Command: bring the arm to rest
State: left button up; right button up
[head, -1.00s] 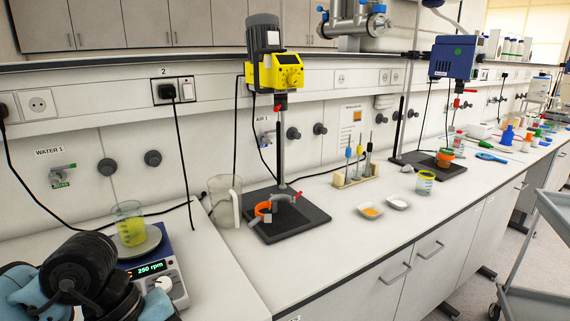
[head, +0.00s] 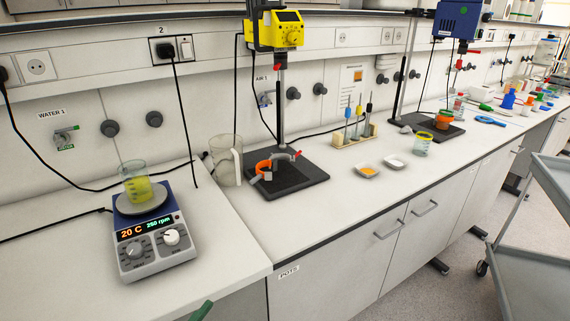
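Neither of my grippers shows in the head view now, and no arm link can be made out for sure. A beaker of yellow liquid (head: 137,187) stands upright on the round plate of the hotplate stirrer (head: 157,258) at the left. The stirrer's display reads 20 C and 250 rpm.
A grey cart (head: 535,240) stands at the right.

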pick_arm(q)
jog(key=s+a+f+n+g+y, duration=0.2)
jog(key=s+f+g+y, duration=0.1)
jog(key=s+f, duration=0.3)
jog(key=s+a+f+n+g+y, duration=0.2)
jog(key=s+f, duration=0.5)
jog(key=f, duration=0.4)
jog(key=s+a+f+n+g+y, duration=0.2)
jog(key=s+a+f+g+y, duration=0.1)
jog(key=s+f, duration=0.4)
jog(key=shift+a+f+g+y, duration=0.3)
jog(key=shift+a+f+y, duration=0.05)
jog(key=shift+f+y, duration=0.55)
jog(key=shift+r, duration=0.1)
